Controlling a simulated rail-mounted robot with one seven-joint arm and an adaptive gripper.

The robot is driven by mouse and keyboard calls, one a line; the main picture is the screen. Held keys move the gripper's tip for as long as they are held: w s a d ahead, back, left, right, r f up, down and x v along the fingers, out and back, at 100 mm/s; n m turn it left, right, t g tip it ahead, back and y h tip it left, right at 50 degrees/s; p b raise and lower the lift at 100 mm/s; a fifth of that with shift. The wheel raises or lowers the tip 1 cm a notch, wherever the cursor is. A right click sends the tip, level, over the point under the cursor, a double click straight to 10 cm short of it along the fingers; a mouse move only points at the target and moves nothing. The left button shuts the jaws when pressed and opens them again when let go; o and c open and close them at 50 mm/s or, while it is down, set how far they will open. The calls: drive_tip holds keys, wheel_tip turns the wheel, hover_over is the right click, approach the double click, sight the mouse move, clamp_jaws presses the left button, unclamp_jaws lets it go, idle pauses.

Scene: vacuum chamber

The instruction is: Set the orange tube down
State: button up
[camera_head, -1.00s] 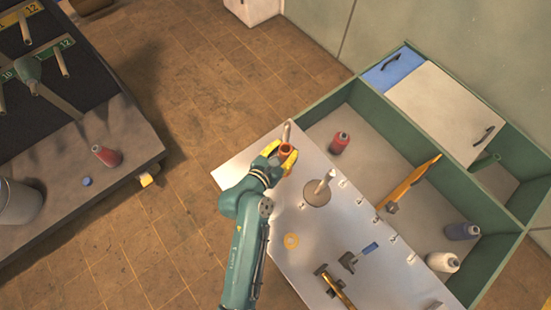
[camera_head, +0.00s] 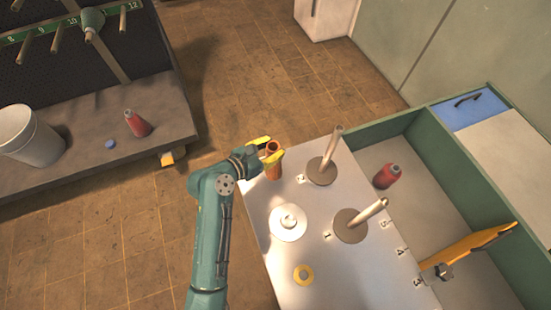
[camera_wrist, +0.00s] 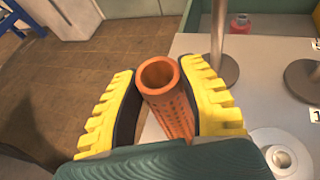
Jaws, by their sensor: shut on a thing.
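The orange tube (camera_head: 273,167) is hollow with a ribbed or perforated side. It stands roughly upright between the yellow fingers of my gripper (camera_head: 263,148), near the far left edge of the light worktop (camera_head: 300,262). In the wrist view the orange tube (camera_wrist: 166,98) shows its open top, with a yellow finger on each side of it, and my gripper (camera_wrist: 170,105) is shut on it. The tube's lower end is partly hidden, so I cannot tell whether it touches the worktop.
Two round bases with upright posts (camera_head: 333,148) (camera_head: 366,214) stand right of the tube. A red bottle (camera_head: 386,177) stands in the green-walled compartment. The floor lies beyond the worktop's left edge.

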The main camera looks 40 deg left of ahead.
wheel_tip(320, 180, down, 4)
drive_tip(key=shift+f+b, duration=0.1)
drive_tip(key=shift+b, duration=0.6)
drive_tip(key=shift+f, duration=0.1)
drive_tip(key=o, duration=1)
drive_tip(key=shift+o, duration=0.2)
drive_tip(key=p+v, duration=0.3)
drive_tip(key=v, duration=0.9)
drive_tip(key=shift+p, duration=0.3)
